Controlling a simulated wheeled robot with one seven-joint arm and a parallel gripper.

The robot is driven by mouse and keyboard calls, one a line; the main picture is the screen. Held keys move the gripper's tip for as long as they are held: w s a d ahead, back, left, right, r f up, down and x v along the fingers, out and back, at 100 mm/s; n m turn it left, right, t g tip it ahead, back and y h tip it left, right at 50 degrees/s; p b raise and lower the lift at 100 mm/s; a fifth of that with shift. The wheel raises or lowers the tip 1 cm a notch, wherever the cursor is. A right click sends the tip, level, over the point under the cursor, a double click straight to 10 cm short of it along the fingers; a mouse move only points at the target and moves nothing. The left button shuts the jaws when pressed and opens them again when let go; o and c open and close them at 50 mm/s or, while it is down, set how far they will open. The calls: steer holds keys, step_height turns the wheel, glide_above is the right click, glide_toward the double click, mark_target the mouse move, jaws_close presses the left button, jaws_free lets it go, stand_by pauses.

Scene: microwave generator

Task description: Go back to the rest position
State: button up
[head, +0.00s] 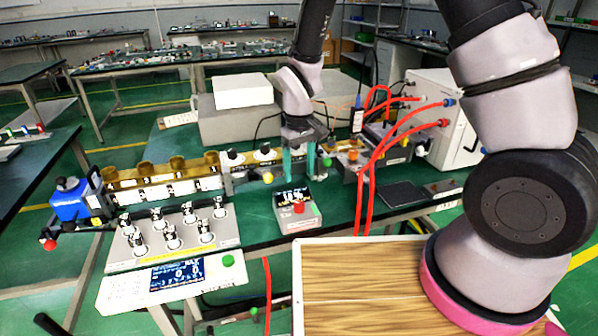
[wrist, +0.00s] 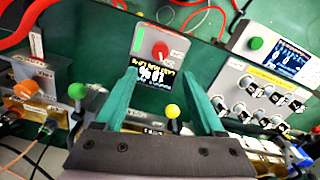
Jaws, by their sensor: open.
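My gripper (head: 299,163) hangs over the green table near its middle in the head view. Its two teal fingers point down and stand apart with nothing held between them. Below and just in front of it is a small grey box (head: 299,219) with a dark display and a red knob. In the wrist view my gripper (wrist: 160,95) is open, and the box (wrist: 152,40) with its lit display and red knob shows ahead of and between the fingertips. I cannot tell how far the fingertips are above the table.
A panel with several metal knobs (head: 174,241) and a white display unit (head: 165,285) with a green button lie at the left. Red cables (head: 372,170) run up to a white cabinet (head: 449,115) at the right. A wooden board (head: 360,290) is in front.

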steer(key=shift+r, duration=0.1)
steer(key=d+r+m+t+y, duration=0.1)
steer(key=d+r+m, duration=0.1)
steer(key=d+r, duration=0.35)
steer(key=d+r+m+t, duration=0.1)
steer(key=d+r, duration=0.1)
steer(key=r, duration=0.6)
steer(key=d+r+m+t+y, duration=0.1)
steer(key=d+r+m, duration=0.1)
steer(key=d+r, duration=0.35)
steer(key=s+d+r+m+t, duration=0.2)
steer(key=s+d+r, duration=0.3)
steer(key=s+r, duration=0.1)
steer(key=s+d+r+m+t, duration=0.2)
steer(key=s+r, duration=0.4)
steer(key=r, duration=0.3)
steer(key=d+m, duration=0.1)
steer(key=d, duration=0.1)
steer(key=shift+d+r, duration=0.25)
steer(key=shift+d, duration=0.15)
